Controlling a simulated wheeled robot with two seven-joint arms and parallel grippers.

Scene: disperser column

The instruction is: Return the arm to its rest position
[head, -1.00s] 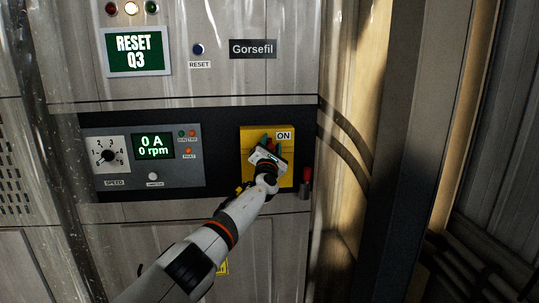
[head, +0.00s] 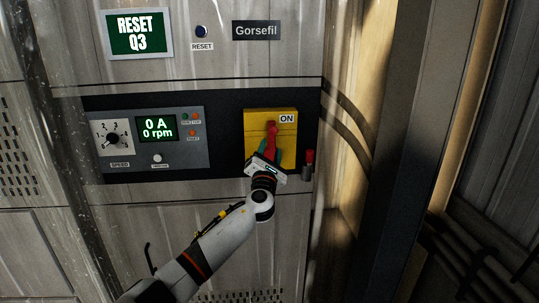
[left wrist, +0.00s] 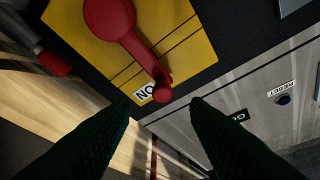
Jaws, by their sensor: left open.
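My left gripper (head: 266,158) is in front of the lower part of a yellow switch plate (head: 257,117) on the cabinet. Its green fingers are apart and nothing is held between them. A red rotary handle (head: 271,136) on the plate points up toward the ON label (head: 287,118). In the left wrist view the open fingers (left wrist: 160,108) frame the ON label, with the red handle (left wrist: 122,32) just beyond them. The gripper covers the plate's lower edge in the head view. My right gripper is not in view.
A control panel (head: 180,165) with a speed dial and a display reading 0 A, 0 rpm is left of the plate. A small red-topped part (head: 309,158) is right of the plate. The cabinet front below is flat.

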